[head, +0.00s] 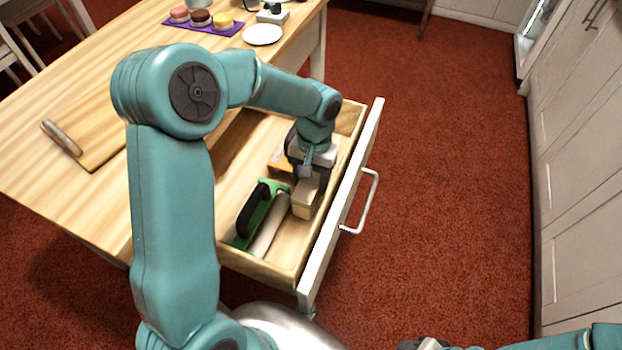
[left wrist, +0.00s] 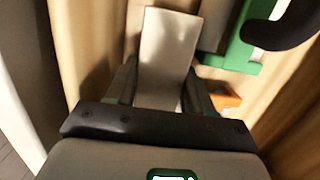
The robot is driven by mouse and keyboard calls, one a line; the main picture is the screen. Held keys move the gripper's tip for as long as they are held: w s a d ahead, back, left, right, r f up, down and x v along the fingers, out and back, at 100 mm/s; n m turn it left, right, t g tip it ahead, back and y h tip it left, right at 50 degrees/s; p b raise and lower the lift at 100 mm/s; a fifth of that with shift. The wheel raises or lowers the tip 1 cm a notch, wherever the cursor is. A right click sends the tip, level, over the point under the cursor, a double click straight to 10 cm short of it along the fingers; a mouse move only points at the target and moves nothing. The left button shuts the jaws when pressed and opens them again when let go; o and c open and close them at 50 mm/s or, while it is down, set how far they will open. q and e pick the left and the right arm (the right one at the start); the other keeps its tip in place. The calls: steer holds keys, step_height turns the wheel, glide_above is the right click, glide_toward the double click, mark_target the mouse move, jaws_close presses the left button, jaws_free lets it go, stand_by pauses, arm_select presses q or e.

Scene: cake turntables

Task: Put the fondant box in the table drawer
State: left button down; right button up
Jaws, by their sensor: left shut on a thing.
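The table drawer (head: 350,190) is pulled open, with its white front and bar handle facing right. My left gripper (head: 308,180) points down inside the drawer and is shut on a cream box, which I take as the fondant box (head: 303,203). The box is within the drawer walls, near the front panel; whether it touches the floor I cannot tell. In the left wrist view the box (left wrist: 166,45) sits between the two fingers (left wrist: 160,88). At the head view's bottom right edge, only a part of my right arm shows; its fingers cannot be made out.
In the drawer, a green tool with a black handle (head: 252,210) and a pale roller (head: 268,232) lie left of the box. An orange item (head: 279,157) lies behind. The tabletop holds a board (head: 95,140), a plate (head: 262,34) and cakes on a purple mat (head: 233,30).

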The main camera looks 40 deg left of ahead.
mark_target(315, 174)
arm_select(q)
steer(key=shift+f, duration=0.1)
steer(key=c, duration=0.7)
jaws_free()
steer(key=shift+r, duration=0.2)
step_height(315, 174, up, 12)
steer(key=w+p, duration=0.1)
steer(key=p, duration=0.2)
steer(key=shift+w+a, duration=0.2)
steer(key=shift+w, duration=0.2)
steer(key=shift+s+d+f, duration=0.1)
steer(key=shift+f, duration=0.1)
